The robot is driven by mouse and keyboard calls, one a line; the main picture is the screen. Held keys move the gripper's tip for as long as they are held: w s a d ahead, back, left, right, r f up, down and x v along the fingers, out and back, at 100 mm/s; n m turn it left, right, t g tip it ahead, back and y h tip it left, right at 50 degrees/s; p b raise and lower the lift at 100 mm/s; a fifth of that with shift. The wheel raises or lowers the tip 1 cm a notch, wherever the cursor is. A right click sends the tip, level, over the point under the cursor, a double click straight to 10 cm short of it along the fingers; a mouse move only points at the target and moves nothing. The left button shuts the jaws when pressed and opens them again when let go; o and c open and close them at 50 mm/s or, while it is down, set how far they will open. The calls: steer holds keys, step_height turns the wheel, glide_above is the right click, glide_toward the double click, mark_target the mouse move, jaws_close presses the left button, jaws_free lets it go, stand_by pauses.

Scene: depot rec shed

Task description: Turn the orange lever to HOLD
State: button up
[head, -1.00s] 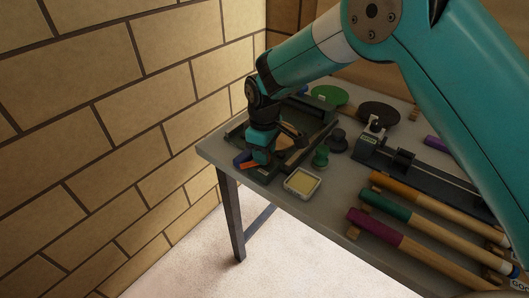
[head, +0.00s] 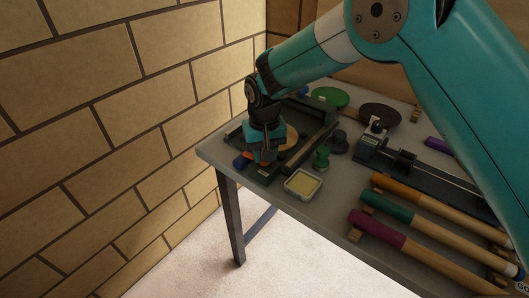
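My gripper (head: 264,152) points down over the near left part of a dark tray-like fixture (head: 318,122) on the table. A small orange part (head: 265,157), which looks like the orange lever, shows right at the fingertips. Most of it is hidden by my gripper, and I cannot tell whether the fingers are closed on it. No HOLD marking is readable.
Green (head: 329,96) and black (head: 381,114) paddles lie behind. Several coloured-handled mallets or bats fill the table's right. A brick wall stands at left.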

steer(key=shift+m, duration=0.6)
steer(key=o, duration=0.9)
steer(key=shift+o, duration=0.2)
step_height(320, 180, up, 18)
steer(key=b, duration=0.2)
steer(key=shift+f, duration=0.25)
steer(key=shift+d, duration=0.1)
